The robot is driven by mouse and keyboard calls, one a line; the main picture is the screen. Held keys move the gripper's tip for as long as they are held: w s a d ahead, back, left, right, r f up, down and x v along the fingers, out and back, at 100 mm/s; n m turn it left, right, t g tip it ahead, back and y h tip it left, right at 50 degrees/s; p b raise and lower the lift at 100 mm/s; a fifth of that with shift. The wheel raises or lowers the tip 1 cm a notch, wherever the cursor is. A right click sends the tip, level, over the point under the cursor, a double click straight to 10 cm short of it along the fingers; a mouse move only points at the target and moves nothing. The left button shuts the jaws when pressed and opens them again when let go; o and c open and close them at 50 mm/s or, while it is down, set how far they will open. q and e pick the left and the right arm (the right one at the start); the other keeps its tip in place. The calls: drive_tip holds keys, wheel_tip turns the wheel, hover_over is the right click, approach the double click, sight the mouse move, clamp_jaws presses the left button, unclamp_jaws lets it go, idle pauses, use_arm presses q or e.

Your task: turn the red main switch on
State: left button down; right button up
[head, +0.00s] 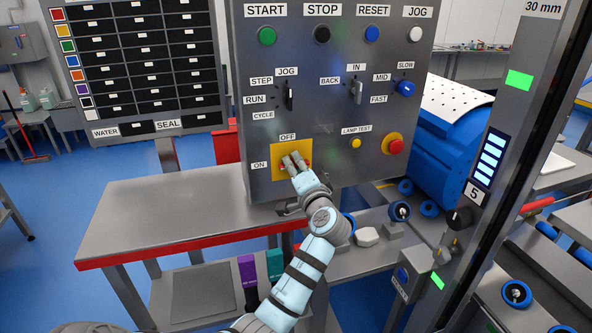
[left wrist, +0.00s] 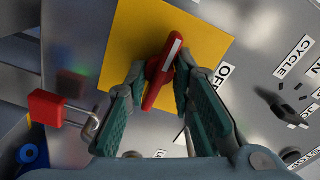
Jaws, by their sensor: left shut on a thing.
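The red main switch (head: 283,167) is on a yellow plate (head: 277,149) low on the grey control panel, with OFF above and ON at its left. In the left wrist view the red handle (left wrist: 164,72) has a white mark toward its top end. In the head view the handle lies nearly level, and its marked end points mostly to the ON side, tilted a little toward OFF. My left gripper (head: 293,161) is shut on the handle, one finger on each side; it also shows in the left wrist view (left wrist: 157,80). My right gripper is out of view.
A red padlock (left wrist: 60,108) hangs close to the plate. The red emergency button (head: 396,146) and yellow lamp-test button (head: 356,143) are to the right. A RUN/STEP/JOG selector (head: 289,95) is above. A grey bench (head: 165,215) with a red edge stands at the left.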

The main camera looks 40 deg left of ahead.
use_arm(q)
drive_tip(key=shift+f, duration=0.2)
drive_tip(key=c, duration=1.4)
unclamp_jaws()
drive_tip(key=shift+w, duration=0.1)
drive_tip(key=shift+o, duration=0.2)
drive_tip(key=shift+r, duration=0.1)
drive_tip(key=v, duration=0.7)
drive_tip(key=shift+s+d, duration=0.25)
drive_tip(key=shift+d, duration=0.05)
drive_tip(key=shift+a, duration=0.1)
